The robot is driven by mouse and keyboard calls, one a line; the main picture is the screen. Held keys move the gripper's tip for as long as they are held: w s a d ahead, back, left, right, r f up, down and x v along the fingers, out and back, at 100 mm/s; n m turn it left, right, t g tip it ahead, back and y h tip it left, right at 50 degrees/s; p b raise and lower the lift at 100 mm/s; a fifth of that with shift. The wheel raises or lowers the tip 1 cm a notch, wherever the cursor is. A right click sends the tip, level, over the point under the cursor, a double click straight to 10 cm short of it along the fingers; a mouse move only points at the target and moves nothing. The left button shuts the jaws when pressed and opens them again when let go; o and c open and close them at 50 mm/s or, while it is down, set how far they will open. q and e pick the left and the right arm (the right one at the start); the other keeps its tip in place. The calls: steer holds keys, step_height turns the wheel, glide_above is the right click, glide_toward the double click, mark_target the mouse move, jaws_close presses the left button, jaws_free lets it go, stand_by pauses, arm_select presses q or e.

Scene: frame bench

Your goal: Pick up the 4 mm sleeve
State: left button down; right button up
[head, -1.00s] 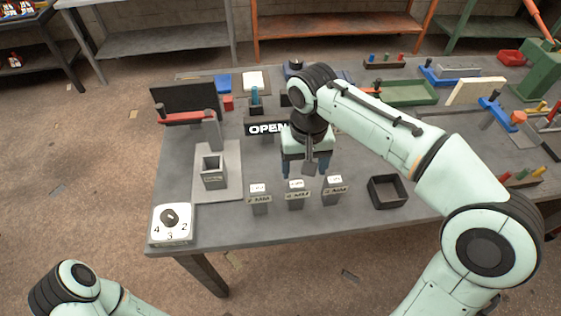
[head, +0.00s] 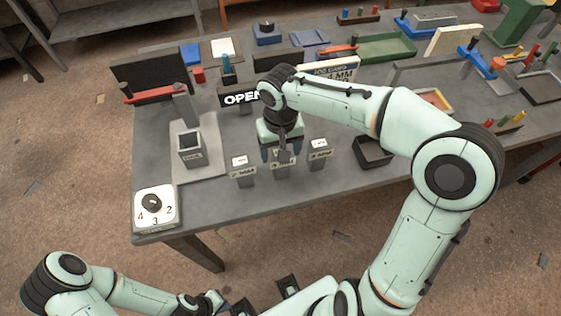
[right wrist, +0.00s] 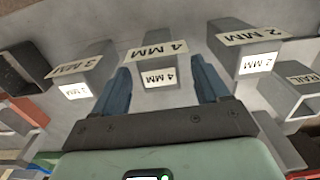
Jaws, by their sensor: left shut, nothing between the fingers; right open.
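The 4 mm sleeve (head: 282,170) is a grey block with a white label, standing upright in the middle of a row of three; my right gripper partly covers it. In the right wrist view the 4 mm sleeve (right wrist: 152,98) shows between the blue fingers. My right gripper (head: 282,154) is open and points down over it, one finger on each side; contact cannot be seen. It also shows in the right wrist view (right wrist: 161,66). My left gripper (head: 214,299) is shut and empty at the bottom, off the bench.
The 2 mm sleeve (head: 242,174) and 3 mm sleeve (head: 318,157) stand close on either side. A black open box (head: 373,152) is to the right. A grey fixture (head: 190,149) and a numbered dial (head: 155,208) are to the left. An OPEN sign (head: 238,98) stands behind.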

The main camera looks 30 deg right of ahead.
steer(key=shift+f, duration=1.5)
steer(key=c, duration=1.3)
